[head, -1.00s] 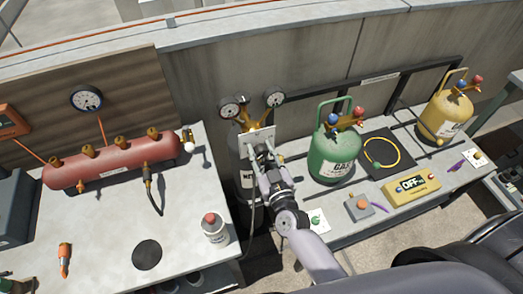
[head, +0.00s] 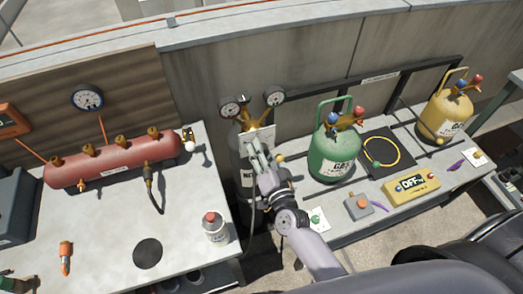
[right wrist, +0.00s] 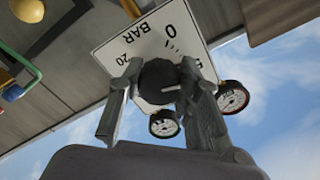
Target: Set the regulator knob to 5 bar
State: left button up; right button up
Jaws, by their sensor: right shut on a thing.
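The regulator knob (right wrist: 158,80) is dark and round, in front of a white dial plate (right wrist: 135,42). The plate shows BAR, 20, 0 and a partly covered figure at its right edge. My right gripper (right wrist: 160,88) is shut on the knob, one finger on each side. The knob's pointer cannot be made out. In the head view my right gripper (head: 257,149) is at the white plate (head: 262,134) on the grey cylinder (head: 243,172), hiding the knob. Two round gauges, left (head: 230,106) and right (head: 273,97), stand above the plate. My left gripper is not in view.
A green cylinder (head: 334,158) stands close to the right of my right arm. Left is a bench (head: 105,225) with a red manifold (head: 115,160) and a white bottle (head: 215,229). A yellow box (head: 411,188) lies on the right bench. A wall runs behind.

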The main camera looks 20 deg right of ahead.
jog(key=shift+m, duration=0.9)
jog(key=o, duration=1.1)
jog(key=shift+o, duration=0.2)
jog(key=shift+s, duration=0.1)
jog(key=s, duration=1.1)
jog(key=shift+s+d, duration=0.2)
jog(key=shift+s, duration=0.2)
